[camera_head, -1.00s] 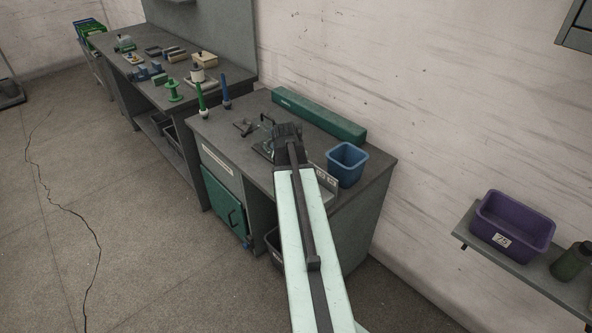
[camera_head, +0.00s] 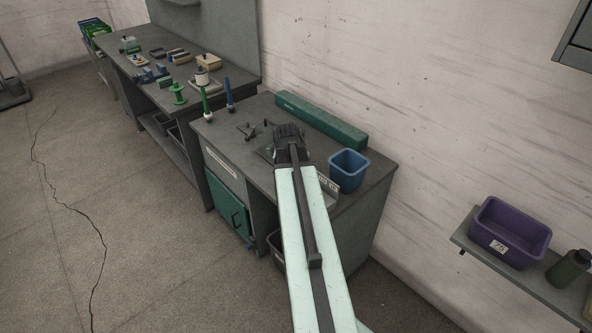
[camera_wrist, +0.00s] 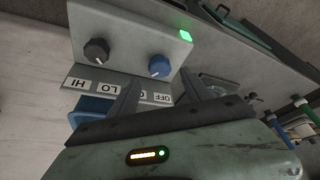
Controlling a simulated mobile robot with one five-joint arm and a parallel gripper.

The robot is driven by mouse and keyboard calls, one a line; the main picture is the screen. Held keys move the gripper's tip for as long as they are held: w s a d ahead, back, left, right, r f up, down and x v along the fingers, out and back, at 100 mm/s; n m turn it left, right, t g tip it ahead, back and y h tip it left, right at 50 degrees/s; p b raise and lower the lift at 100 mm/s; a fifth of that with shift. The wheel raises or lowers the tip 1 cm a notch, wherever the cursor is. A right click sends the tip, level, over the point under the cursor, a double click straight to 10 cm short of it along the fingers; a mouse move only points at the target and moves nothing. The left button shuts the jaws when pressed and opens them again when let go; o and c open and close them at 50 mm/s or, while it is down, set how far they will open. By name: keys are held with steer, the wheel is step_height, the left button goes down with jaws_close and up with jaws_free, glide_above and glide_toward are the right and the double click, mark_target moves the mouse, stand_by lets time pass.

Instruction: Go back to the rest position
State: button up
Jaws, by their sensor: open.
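My gripper (camera_head: 290,140) is at the end of my pale green arm, over the near workbench (camera_head: 375,180) in the head view. Its fingertips are hard to see there. In the wrist view the two dark fingers of my gripper (camera_wrist: 160,88) stand apart with nothing between them. Beyond them is a grey control box (camera_wrist: 125,30) with a black knob (camera_wrist: 96,51), a blue knob (camera_wrist: 159,66) and a lit green lamp (camera_wrist: 186,35). Labels reading HI, LO and OFF lie along it, one partly hidden by a finger. I cannot tell whether a finger touches the box.
A blue bin (camera_head: 348,171) stands right of my gripper, and a long green case (camera_head: 320,120) lies behind it. Green (camera_head: 205,98) and blue (camera_head: 229,95) upright spindles stand left. A wall shelf holds a purple bin (camera_head: 497,233).

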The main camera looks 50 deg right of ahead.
steer(key=p+v, duration=0.2)
steer(key=v, duration=0.1)
steer(key=shift+r, duration=0.3)
